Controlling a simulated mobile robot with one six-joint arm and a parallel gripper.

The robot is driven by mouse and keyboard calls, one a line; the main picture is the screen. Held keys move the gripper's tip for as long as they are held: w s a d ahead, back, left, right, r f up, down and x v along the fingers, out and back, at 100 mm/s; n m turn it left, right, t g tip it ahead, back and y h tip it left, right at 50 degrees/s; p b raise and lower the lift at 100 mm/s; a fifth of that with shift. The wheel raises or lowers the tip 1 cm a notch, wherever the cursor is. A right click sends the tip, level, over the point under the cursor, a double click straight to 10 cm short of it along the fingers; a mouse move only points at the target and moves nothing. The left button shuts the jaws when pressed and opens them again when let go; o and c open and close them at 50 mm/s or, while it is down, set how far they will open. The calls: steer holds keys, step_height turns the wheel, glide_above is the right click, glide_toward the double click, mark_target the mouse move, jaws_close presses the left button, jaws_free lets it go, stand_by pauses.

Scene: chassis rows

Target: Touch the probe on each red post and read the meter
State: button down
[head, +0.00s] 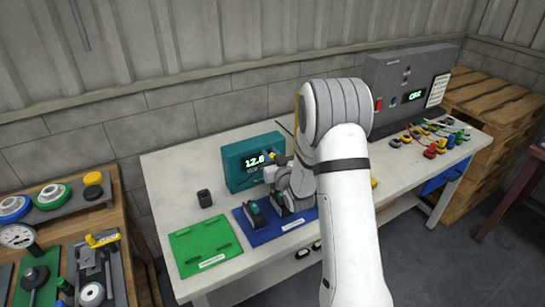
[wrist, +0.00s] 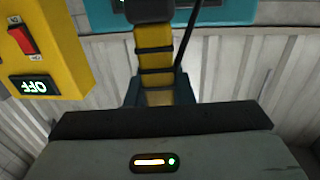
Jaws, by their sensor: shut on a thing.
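The teal meter (head: 254,160) stands on the bench and its green display looks like 12.8, with the last digit partly unclear. My gripper (head: 283,184) is low over the blue mat (head: 270,232), just right of and in front of the meter. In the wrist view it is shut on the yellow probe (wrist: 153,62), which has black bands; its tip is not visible. A dark battery pack with teal (head: 255,215) stands on the blue mat, and another dark one (head: 291,201) is partly hidden under my gripper. I cannot make out any red posts.
A green mat (head: 205,246) lies empty at left, with a small dark cup (head: 205,198) behind it. A grey cabinet (head: 410,85) and several small coloured units (head: 430,148) are at right. A yellow box reading OFF (wrist: 35,85) is close in the wrist view.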

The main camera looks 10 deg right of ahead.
steer(key=shift+f+b, duration=0.7)
steer(key=shift+b, duration=0.3)
stand_by(0.3)
steer(key=shift+r, duration=0.15)
steer(key=shift+r+p, duration=0.45)
steer(key=shift+r, duration=2.45)
